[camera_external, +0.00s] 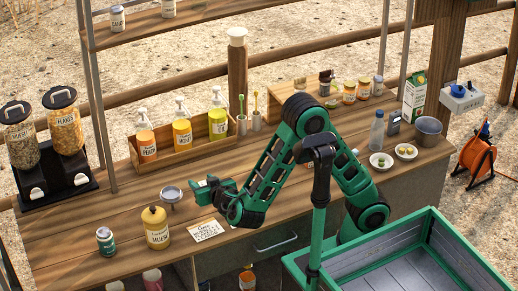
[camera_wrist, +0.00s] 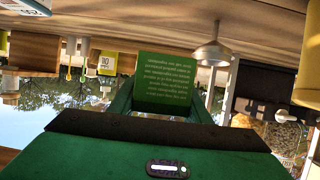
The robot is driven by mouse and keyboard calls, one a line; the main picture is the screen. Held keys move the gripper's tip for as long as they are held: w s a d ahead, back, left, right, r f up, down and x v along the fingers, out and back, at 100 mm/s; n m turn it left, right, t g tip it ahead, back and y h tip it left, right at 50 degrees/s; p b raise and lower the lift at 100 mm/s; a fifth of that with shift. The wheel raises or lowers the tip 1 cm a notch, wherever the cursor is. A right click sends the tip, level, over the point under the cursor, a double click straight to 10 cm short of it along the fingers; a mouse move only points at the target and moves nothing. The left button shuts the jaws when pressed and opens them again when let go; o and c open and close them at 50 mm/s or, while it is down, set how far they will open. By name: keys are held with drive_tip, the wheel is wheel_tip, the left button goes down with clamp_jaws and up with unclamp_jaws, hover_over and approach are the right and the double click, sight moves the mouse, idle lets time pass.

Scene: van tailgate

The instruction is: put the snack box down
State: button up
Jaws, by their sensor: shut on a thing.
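The snack box (camera_wrist: 170,84) is a green box with lines of small pale print, seen in the wrist view between the two green fingers of my gripper (camera_wrist: 168,108). My gripper is shut on it. In the external view my gripper (camera_external: 208,189) reaches left over the wooden counter (camera_external: 110,268), near a white lettered card (camera_external: 206,231) and a small round silver dish on a stand (camera_external: 171,194). The box is hard to make out there against the green gripper. The gap between the box and the counter cannot be judged.
A yellow bottle (camera_external: 156,228) and a small can (camera_external: 105,240) stand on the front left of the counter. Dispensers (camera_external: 62,125) stand at the back left. A wooden crate of pump bottles (camera_external: 183,133) is behind. Bare counter lies around the card.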

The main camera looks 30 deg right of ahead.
drive_tip(key=s+a, duration=0.1)
drive_tip(key=s, duration=0.2)
drive_tip(key=s+a+r, duration=0.1)
drive_tip(key=s, duration=0.1)
drive_tip(key=shift+s+a, duration=0.15)
drive_tip(key=shift+a, duration=0.15)
drive_tip(key=w+d+f, duration=0.2)
drive_tip(key=w, duration=0.1)
drive_tip(key=w+d+f, duration=0.2)
drive_tip(key=w, duration=0.1)
drive_tip(key=w+d+f, duration=0.2)
drive_tip(key=w+f, duration=0.1)
drive_tip(key=shift+w+d, duration=0.1)
drive_tip(key=shift+w, duration=0.1)
drive_tip(key=shift+f, duration=2.05)
drive_tip(key=o, duration=1.1)
drive_tip(key=shift+f, duration=0.1)
drive_tip(key=shift+c, duration=0.2)
drive_tip(key=v, duration=1.1)
drive_tip(key=shift+w, duration=0.1)
drive_tip(key=shift+s+r, duration=0.35)
drive_tip(key=shift+s, duration=0.2)
drive_tip(key=shift+c, duration=0.7)
